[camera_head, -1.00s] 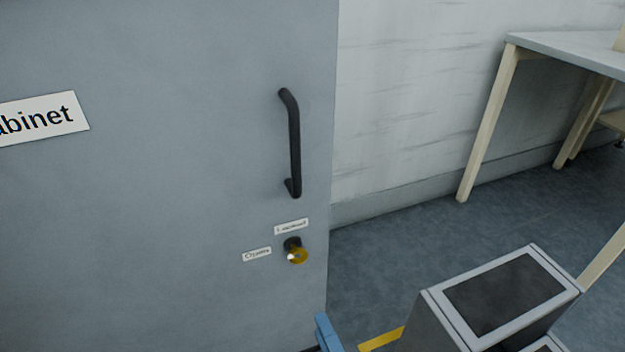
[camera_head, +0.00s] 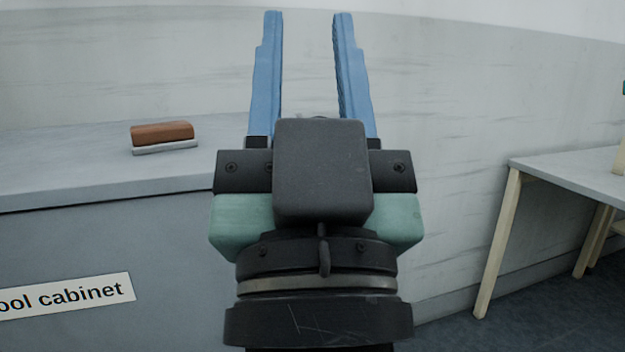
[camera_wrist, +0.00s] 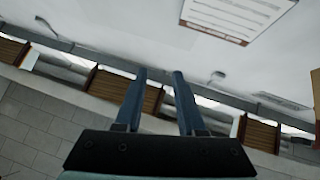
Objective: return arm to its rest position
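My gripper (camera_head: 308,75) stands upright in the middle of the head view, its two blue fingers pointing up. The fingers are apart with nothing between them. The wrist view also shows the open fingers (camera_wrist: 160,85), aimed at the upper wall and ceiling. My gripper hides part of the cabinet top and the wall behind it.
A grey tool cabinet (camera_head: 60,240) stands at the left, with a label (camera_head: 68,296) on its front. A brown-topped brush or block (camera_head: 162,136) lies on it. A table (camera_head: 575,172) with wooden legs stands at the right. Floor shows below it.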

